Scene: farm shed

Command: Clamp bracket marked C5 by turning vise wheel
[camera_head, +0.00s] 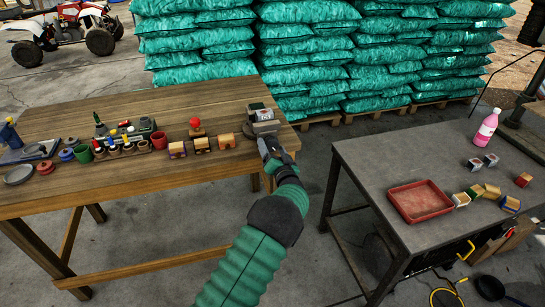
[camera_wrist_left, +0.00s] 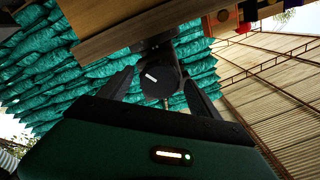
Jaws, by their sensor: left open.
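The vise (camera_head: 264,127) sits at the right end of the wooden table. A small dark and pale block (camera_head: 257,106) is at its jaws; no C5 marking is readable, so I cannot tell if this is the bracket. In the left wrist view the vise wheel (camera_wrist_left: 160,80) is a dark round disc with a white mark, below the table edge. My left gripper (camera_head: 268,145) is at the vise's front and hides the wheel in the head view. Its fingers (camera_wrist_left: 158,88) stand apart on both sides of the wheel; contact is not clear. My right gripper is not in view.
The wooden table (camera_head: 130,190) holds several small blocks, pots and tools left of the vise. A grey table (camera_head: 370,160) stands to the right with a red tray (camera_head: 420,202), a pink bottle (camera_head: 487,126) and loose blocks. Teal sacks (camera_head: 310,50) are stacked behind.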

